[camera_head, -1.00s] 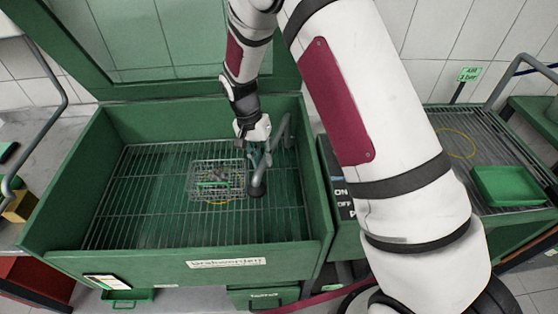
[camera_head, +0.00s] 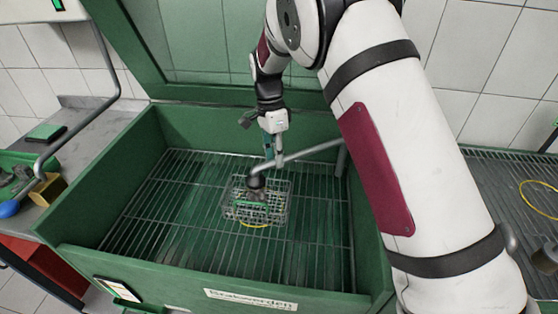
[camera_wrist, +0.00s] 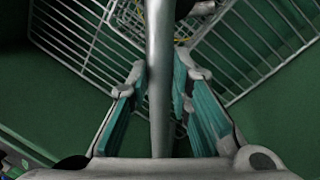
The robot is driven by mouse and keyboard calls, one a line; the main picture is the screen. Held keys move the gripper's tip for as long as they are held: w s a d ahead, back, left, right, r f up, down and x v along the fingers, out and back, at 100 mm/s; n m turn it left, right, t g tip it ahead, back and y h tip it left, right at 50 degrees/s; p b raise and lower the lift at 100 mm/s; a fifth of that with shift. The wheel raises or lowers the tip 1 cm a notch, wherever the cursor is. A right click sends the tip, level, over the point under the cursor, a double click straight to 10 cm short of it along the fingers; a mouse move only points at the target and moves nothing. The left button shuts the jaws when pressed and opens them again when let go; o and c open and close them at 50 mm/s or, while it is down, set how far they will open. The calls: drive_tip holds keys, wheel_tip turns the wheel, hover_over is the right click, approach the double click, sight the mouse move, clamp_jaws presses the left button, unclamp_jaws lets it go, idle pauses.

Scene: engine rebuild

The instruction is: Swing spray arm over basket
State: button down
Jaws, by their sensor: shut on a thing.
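The grey spray arm (camera_head: 312,152) reaches from the right wall of the green washer basin to a dark nozzle head (camera_head: 256,181). The head overlaps the wire basket (camera_head: 281,213) in the head view, above its middle to back part. Small parts lie inside the basket, partly hidden by the head. My gripper (camera_head: 269,152) is shut on the spray arm near its nozzle end. In the wrist view the pipe (camera_wrist: 160,60) runs between the teal finger pads of my gripper (camera_wrist: 160,90), and the basket (camera_wrist: 124,25) shows only partly beyond it.
The basket stands on the basin's wire rack (camera_head: 140,205), with open rack around it. The green basin wall (camera_head: 90,190) borders it, and the raised lid (camera_head: 130,50) stands behind. A side bench (camera_head: 85,125) is at left; a grated table (camera_head: 500,185) is at right.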

drive_tip(key=shift+w, duration=0.2)
drive_tip(key=c, duration=1.4)
unclamp_jaws()
drive_tip(key=shift+a, duration=0.1)
drive_tip(key=shift+c, duration=0.2)
drive_tip(key=shift+s+d+r+p, duration=0.1)
drive_tip(key=shift+s+d+p, duration=0.15)
drive_tip(key=shift+s+p, duration=0.2)
drive_tip(key=s+d+n+t+h+p, duration=0.1)
drive_tip(key=s+d+n+t+p, duration=0.1)
drive_tip(key=s+d+n+p, duration=1.1)
drive_tip(key=s+d+r+b, duration=0.1)
drive_tip(key=s+r, duration=0.1)
drive_tip(key=r, duration=0.8)
drive_tip(key=s+d+r+m+t+b, duration=0.1)
drive_tip(key=r+b, duration=0.1)
drive_tip(key=r, duration=0.9)
drive_tip(key=shift+s+r, duration=0.15)
drive_tip(key=shift+s, duration=0.25)
